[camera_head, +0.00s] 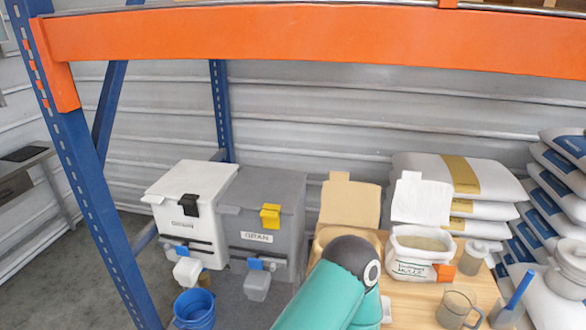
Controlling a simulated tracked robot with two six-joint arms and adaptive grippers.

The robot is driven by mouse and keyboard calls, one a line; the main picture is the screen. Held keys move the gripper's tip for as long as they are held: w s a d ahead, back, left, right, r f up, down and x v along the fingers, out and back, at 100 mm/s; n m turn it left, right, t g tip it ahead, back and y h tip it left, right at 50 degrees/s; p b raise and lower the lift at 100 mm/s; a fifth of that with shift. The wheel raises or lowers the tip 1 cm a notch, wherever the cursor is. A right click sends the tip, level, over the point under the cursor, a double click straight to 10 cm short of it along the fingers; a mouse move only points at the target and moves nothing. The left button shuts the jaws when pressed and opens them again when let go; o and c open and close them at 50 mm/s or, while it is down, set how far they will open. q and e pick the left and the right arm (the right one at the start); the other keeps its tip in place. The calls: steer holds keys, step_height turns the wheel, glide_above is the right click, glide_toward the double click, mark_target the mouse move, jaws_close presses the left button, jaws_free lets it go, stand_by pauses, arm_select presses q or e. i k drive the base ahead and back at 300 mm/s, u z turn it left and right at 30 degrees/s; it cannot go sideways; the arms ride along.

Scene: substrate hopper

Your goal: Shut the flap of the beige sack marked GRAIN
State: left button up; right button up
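A beige sack (327,235) stands on the wooden table, right of the grey bin. Its beige flap (350,203) stands up at the back, so the sack is open. A teal link of my own arm covers most of the sack's front, and any marking on it is hidden. Neither of my grippers shows, so I cannot tell where they are relative to the flap.
A white open sack (412,268) with its flap up stands close to the right on the wooden table (410,308). White and grey lidded bins (270,208) stand left. An orange beam (300,35) crosses above. Jugs and stacked bags (465,175) crowd the right.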

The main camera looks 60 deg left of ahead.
mark_target(343, 201)
steer(key=u, duration=0.4)
steer(key=i, duration=0.95)
steer(key=u, duration=0.55)
steer(key=k, duration=0.75)
steer(key=u, duration=0.25)
steer(key=i, duration=0.75)
steer(key=z, duration=0.1)
